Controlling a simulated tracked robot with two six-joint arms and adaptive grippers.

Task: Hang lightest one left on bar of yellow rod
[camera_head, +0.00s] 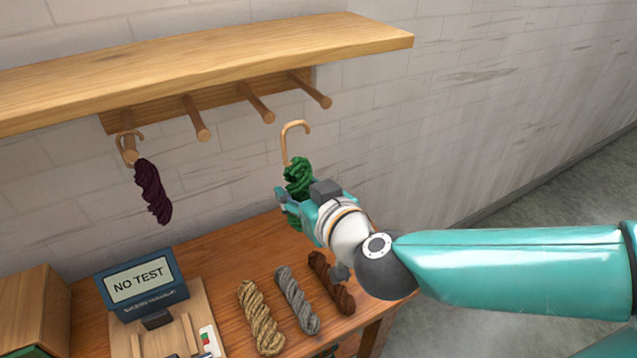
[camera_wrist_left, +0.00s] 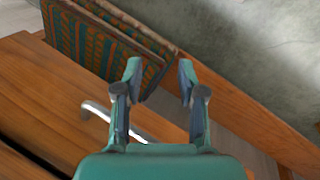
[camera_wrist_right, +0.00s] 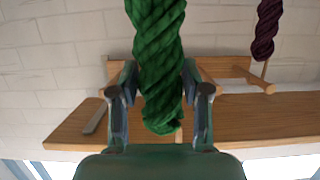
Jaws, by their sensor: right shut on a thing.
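My right gripper (camera_head: 290,203) is shut on a green skein (camera_head: 299,174), which also fills the middle of the right wrist view (camera_wrist_right: 157,45). A tan skein (camera_head: 261,317), a grey skein (camera_head: 297,299) and a brown skein (camera_head: 331,283) lie on the table. My left gripper (camera_wrist_left: 159,72) is open and empty. I cannot pick out a yellow rod.
Three other wooden pegs (camera_head: 196,118) are bare under the shelf (camera_head: 200,65). A device (camera_head: 143,285) reading "NO TEST" stands on the table (camera_head: 222,262), with a wooden box (camera_head: 35,305) to its left. Patterned panels (camera_wrist_left: 100,42) are near my left gripper.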

